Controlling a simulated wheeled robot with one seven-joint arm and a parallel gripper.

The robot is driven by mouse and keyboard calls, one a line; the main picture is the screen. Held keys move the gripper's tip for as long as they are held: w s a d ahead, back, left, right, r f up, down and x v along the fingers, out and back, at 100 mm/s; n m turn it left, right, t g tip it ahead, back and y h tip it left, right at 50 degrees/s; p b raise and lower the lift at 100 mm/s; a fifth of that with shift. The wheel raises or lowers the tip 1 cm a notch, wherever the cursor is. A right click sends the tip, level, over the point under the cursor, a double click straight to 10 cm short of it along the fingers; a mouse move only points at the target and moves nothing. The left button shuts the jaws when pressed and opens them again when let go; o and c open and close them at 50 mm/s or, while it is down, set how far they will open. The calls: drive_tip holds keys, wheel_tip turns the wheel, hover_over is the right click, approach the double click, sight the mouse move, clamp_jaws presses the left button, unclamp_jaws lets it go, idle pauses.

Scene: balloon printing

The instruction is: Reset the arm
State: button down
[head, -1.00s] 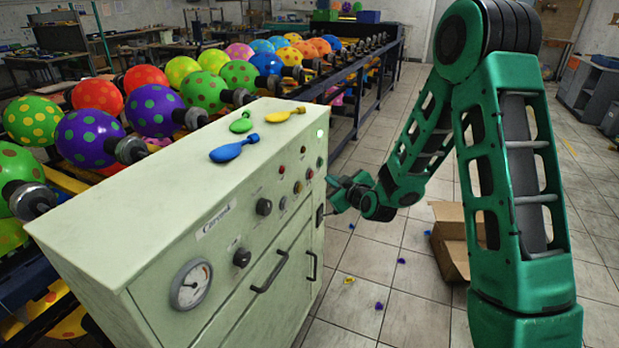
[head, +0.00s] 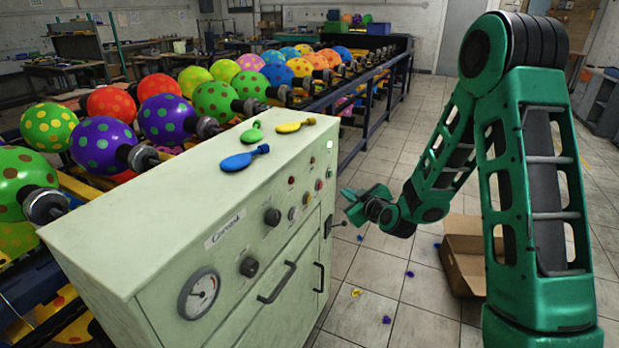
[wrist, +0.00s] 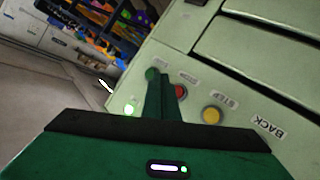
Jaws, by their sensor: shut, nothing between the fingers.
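My green arm stands at the right of the head view, bent down. My gripper (head: 352,205) hangs to the right of the pale green control cabinet (head: 150,235), apart from it in the head view. In the wrist view my gripper (wrist: 167,85) is shut with nothing in it, its fingers pointing toward the cabinet's button panel (wrist: 245,85).
Blue (head: 243,160), green (head: 252,132) and yellow (head: 294,126) deflated balloons lie on the cabinet top. Racks of dotted balloons stand behind at left. An open cardboard box (head: 462,255) and small scraps lie on the tiled floor.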

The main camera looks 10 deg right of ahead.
drive_tip(key=s+d+r+m+g+h, duration=0.1)
drive_tip(key=s+d+r+m+g, duration=0.15)
drive_tip(key=s+d, duration=0.35)
drive_tip(key=s+d+r+m+g+h, duration=0.1)
drive_tip(key=s+d+g, duration=0.2)
drive_tip(key=s, duration=0.6)
drive_tip(key=s+d+r+m+g+h, duration=0.1)
drive_tip(key=s+d+r+m+g, duration=0.15)
drive_tip(key=s+d, duration=0.35)
drive_tip(key=s+r+m+g, duration=0.3)
drive_tip(key=s+m+g, duration=0.3)
drive_tip(key=s, duration=2.1)
drive_tip(key=shift+d+r+m, duration=0.15)
drive_tip(key=shift+d+m, duration=0.2)
drive_tip(key=shift+m, duration=0.65)
drive_tip(key=shift+w+a+f, duration=0.1)
drive_tip(key=shift+w+f, duration=0.15)
drive_tip(key=shift+w, duration=0.45)
